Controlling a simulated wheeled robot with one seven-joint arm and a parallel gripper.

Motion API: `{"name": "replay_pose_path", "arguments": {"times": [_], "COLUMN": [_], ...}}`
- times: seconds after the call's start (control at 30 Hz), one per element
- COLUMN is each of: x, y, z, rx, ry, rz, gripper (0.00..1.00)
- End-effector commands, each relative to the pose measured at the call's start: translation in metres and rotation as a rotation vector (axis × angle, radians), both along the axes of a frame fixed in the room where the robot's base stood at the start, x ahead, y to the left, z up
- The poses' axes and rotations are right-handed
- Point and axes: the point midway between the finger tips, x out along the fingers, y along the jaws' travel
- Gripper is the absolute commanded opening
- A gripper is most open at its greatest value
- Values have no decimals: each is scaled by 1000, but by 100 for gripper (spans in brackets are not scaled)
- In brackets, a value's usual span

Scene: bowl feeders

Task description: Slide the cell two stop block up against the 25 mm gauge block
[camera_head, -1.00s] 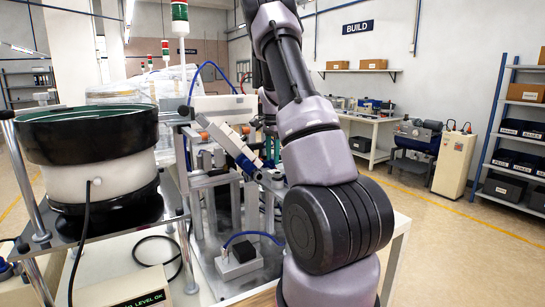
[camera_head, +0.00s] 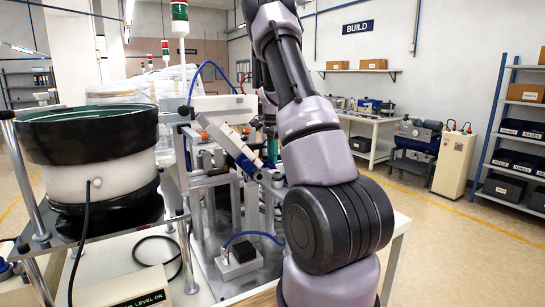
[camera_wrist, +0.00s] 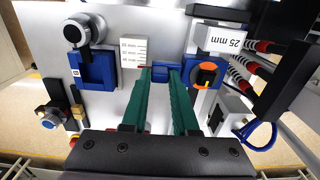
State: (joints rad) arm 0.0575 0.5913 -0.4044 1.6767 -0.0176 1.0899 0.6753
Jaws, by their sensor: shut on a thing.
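In the wrist view, the green fingers of my gripper (camera_wrist: 166,74) are closed on a small blue piece, which I take to be part of the cell two stop block (camera_wrist: 160,71). More blue shows just right of the fingers, around an orange and black knob (camera_wrist: 207,73); the fingers partly hide how it joins the held piece. The white gauge block marked 25 mm (camera_wrist: 220,39) stands at the upper right, beyond the orange knob. I cannot tell whether it touches the blue block.
A second blue block (camera_wrist: 97,70) with a silver knob (camera_wrist: 84,31) is at the left of the pale plate. A small white marked plate (camera_wrist: 133,52) lies between. A dark bar (camera_wrist: 287,82) and blue hose (camera_wrist: 258,137) are at the right. A bowl feeder (camera_head: 90,150) stands left.

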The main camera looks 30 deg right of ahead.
Motion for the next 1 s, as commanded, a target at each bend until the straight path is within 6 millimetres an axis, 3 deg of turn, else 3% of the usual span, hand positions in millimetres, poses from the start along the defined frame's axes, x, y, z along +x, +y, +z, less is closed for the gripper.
{"name": "replay_pose_path", "arguments": {"times": [0.87,1.0], "x": [1,1], "y": [0,8], "z": [1,1], "rx": [0,0], "ry": [-2,-2], "rz": [0,3], "gripper": [0,0]}}
